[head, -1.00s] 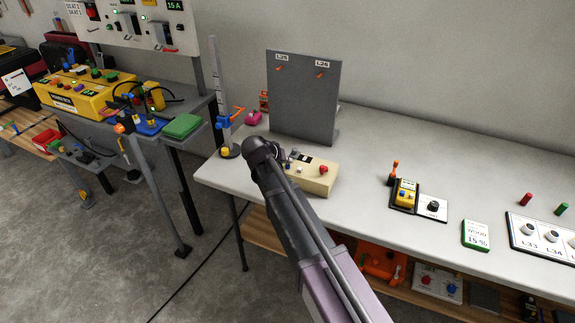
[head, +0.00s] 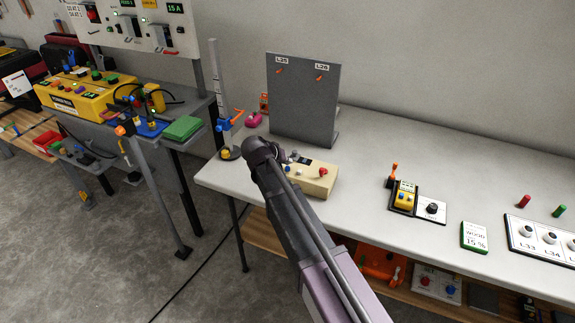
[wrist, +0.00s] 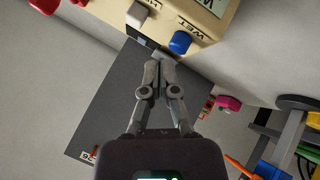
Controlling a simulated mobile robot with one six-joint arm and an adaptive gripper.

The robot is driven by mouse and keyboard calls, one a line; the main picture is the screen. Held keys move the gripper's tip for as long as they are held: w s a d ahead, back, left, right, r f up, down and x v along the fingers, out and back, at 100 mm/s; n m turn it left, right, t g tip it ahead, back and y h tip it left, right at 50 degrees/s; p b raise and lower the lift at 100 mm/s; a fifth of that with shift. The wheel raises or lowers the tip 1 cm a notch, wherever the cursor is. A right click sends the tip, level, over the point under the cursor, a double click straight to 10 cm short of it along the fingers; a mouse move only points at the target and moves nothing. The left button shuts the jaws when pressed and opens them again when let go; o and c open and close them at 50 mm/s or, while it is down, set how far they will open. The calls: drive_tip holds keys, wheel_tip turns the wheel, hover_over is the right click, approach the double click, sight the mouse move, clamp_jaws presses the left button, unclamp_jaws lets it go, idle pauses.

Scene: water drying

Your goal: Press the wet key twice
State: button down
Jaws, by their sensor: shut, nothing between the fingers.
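A beige control box (head: 318,182) stands on the white table, with a red knob (head: 323,169) on its right. In the wrist view the box (wrist: 222,18) fills the top. Its blue key (wrist: 180,42) sits beside the printed word WET (wrist: 193,24). A white key (wrist: 137,15) is to its left, by a partly readable label. My gripper (wrist: 157,62) is shut and empty, its tips just below and left of the blue key in the picture. I see a gap between tips and key there, but cannot judge the height. My arm hides the gripper in the head view.
A grey upright panel (head: 302,95) stands behind the box. A measuring stand with a blue clamp (head: 226,124) and a pink object (head: 253,119) are near the table's left end. A yellow device (head: 405,196) lies to the right. Bare table (head: 365,155) lies between.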

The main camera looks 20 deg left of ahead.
sight(287, 168)
drive_tip(key=shift+r, duration=0.2)
idle(0.3)
wheel_tip(287, 168, up, 6)
drive_tip(key=p, duration=0.6)
idle(0.9)
drive_tip(key=d+f+m+g+p, duration=0.1)
drive_tip(key=d+g+p, duration=0.15)
drive_tip(key=d, duration=1.25)
drive_tip(key=s+d+m+g+y+p, duration=0.1)
drive_tip(key=s+d+g, duration=0.2)
drive_tip(key=s+d, duration=0.5)
drive_tip(key=s+d+m+g+y+p, duration=0.1)
drive_tip(key=s+d, duration=0.7)
drive_tip(key=d, duration=1.2)
drive_tip(key=shift+s+d+r+m+g+y+p, duration=0.15)
drive_tip(key=shift+m+g+y+p, duration=0.15)
drive_tip(key=shift+m+g+y, duration=0.55)
idle(0.6)
